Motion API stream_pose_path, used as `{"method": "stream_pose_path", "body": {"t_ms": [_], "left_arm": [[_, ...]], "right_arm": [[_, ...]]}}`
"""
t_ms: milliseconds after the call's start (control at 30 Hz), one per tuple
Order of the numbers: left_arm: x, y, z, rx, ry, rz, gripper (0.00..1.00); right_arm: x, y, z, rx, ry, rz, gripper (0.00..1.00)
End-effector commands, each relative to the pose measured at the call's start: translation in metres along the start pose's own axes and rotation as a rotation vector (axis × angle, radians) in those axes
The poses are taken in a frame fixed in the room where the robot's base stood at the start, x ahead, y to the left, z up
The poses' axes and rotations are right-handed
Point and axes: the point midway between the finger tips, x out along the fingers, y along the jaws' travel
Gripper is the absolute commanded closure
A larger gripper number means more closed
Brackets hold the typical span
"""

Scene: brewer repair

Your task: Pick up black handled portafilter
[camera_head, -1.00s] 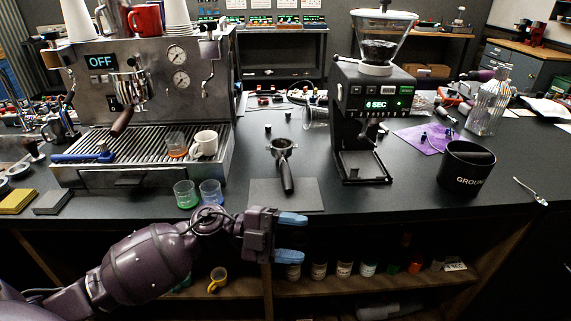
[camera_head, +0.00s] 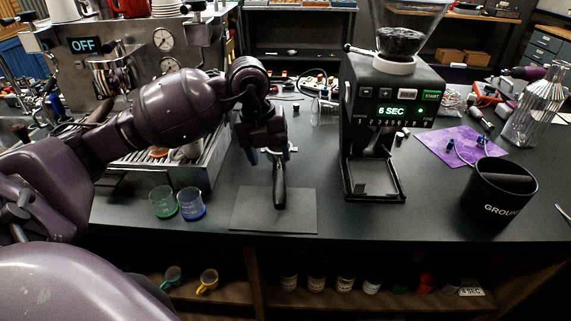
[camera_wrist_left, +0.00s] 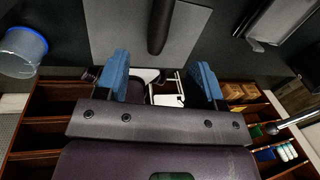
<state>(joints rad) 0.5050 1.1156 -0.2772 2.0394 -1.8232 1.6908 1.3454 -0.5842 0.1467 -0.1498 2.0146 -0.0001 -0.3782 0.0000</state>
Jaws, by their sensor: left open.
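The black-handled portafilter (camera_head: 279,188) lies on the counter, its handle pointing toward me over a dark grey mat (camera_head: 300,218). Its metal head is mostly hidden behind my left gripper (camera_head: 266,152) in the head view. That gripper points down over the head end of the handle, with its blue fingers apart. In the left wrist view, the open fingers of the left gripper (camera_wrist_left: 163,78) frame a gap, and the portafilter's handle (camera_wrist_left: 160,25) shows beyond it at the top. I see nothing held. I cannot tell whether the fingers touch it. My right gripper is out of view.
The coffee grinder (camera_head: 385,115) stands close to the right, with a black knock bin (camera_head: 497,195) beyond it. The espresso machine (camera_head: 120,60) is at the left, partly behind my arm. A green cup (camera_head: 163,203) and a blue cup (camera_head: 192,205) stand left of the mat.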

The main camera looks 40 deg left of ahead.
Motion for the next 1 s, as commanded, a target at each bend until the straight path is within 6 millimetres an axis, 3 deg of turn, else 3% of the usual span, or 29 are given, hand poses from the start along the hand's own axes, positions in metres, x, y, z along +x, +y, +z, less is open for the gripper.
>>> {"method": "stream_pose_path", "body": {"t_ms": [200, 467, 800, 1000], "left_arm": [[0.035, 0.000, -0.001, -0.001, 0.006, 0.000, 0.38], [0.050, 0.000, -0.002, 0.001, 0.005, -0.001, 0.38], [0.093, -0.001, -0.006, 0.000, 0.007, -0.001, 0.38], [0.098, -0.001, -0.005, 0.000, 0.004, -0.001, 0.38]], "right_arm": [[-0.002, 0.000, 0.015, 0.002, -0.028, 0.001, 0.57], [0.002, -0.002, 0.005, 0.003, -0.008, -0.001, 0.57], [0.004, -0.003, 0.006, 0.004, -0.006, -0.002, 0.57], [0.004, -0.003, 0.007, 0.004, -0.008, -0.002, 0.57]]}}
